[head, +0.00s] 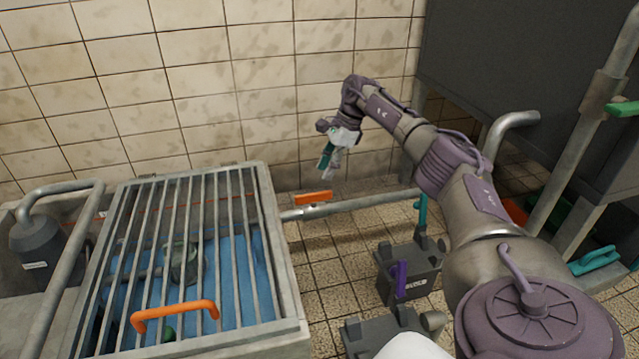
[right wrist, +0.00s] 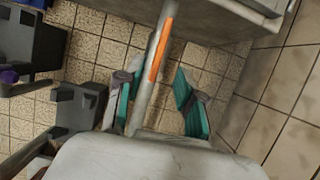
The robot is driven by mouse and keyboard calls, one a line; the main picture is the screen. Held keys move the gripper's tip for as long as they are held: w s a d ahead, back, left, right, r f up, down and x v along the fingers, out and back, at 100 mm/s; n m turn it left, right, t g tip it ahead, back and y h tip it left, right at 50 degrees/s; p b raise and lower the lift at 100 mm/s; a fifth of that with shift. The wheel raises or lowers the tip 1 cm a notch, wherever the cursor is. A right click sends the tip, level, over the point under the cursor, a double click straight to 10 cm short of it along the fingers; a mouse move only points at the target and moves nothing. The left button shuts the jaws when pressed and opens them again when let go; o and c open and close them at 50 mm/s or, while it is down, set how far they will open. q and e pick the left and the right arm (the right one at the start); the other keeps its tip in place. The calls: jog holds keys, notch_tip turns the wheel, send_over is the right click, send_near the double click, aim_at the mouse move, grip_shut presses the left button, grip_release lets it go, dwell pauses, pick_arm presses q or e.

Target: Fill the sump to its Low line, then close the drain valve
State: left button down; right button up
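The sump (head: 292,300) is a grey tank at the left of the head view under a barred grate (head: 255,215). Blue water (head: 232,262) shows between the bars. A red line runs along the inner back wall (head: 225,197); its wording is not readable. The drain valve's orange lever (head: 313,198) lies along the grey pipe (head: 370,202) leaving the sump's right side; the lever also shows in the right wrist view (right wrist: 160,50). My right gripper (head: 329,168) is above and behind the lever, apart from it. Its teal-padded fingers (right wrist: 156,98) are spread and empty. My left gripper is out of view.
An orange handle (head: 175,312) is on the grate's front. Dark grey pump-like boxes (head: 410,270) with a purple lever (head: 400,278) stand on the floor right of the sump. A large dark tank (head: 530,60) and teal-handled pipes are at right. Tiled wall stands behind.

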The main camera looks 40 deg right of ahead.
jog(key=shift+v, duration=1.8)
